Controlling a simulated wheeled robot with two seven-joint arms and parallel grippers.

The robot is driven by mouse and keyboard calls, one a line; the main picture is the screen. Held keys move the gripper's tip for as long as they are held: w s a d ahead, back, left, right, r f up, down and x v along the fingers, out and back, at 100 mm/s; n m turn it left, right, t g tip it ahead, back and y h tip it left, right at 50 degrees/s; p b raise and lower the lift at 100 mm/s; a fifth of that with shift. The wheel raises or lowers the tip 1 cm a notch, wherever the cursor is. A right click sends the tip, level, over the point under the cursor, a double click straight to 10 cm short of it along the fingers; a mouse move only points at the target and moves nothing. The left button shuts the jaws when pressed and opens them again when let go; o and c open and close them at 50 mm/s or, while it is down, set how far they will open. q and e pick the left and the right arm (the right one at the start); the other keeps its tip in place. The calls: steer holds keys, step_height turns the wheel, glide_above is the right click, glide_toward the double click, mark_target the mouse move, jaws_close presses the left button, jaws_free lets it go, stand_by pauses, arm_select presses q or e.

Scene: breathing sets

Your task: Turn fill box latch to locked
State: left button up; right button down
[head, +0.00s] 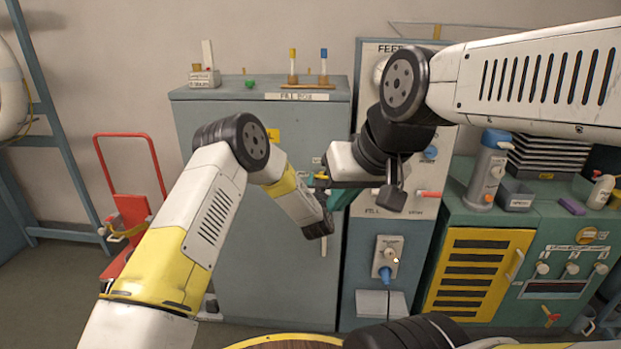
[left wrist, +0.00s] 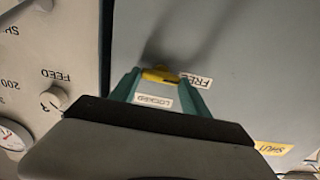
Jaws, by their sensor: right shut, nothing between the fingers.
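The fill box (head: 240,200) is a grey-blue cabinet with its name plate on top. Its latch (left wrist: 160,75) has a yellow handle, which lies toward the FREE label (left wrist: 195,80); the LOCKED label (left wrist: 153,101) is beside it. My left gripper (left wrist: 160,82) is at the latch, its teal fingers open on either side of the handle. In the head view this gripper (head: 332,190) is at the box's right front edge, and the handle is mostly hidden.
The feed panel (head: 410,215) with knobs and a plugged cable stands right of the box. A green cabinet (head: 530,235) with a yellow vented door is farther right. A red hand truck (head: 130,200) stands at left. My two arms are close together before the box.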

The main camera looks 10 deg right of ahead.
arm_select(q)
steer(key=c, duration=0.7)
steer(key=shift+m, duration=0.3)
steer(key=m, duration=0.8)
steer(key=shift+d, duration=0.1)
steer(key=shift+f, duration=0.1)
steer(key=o, duration=1.4)
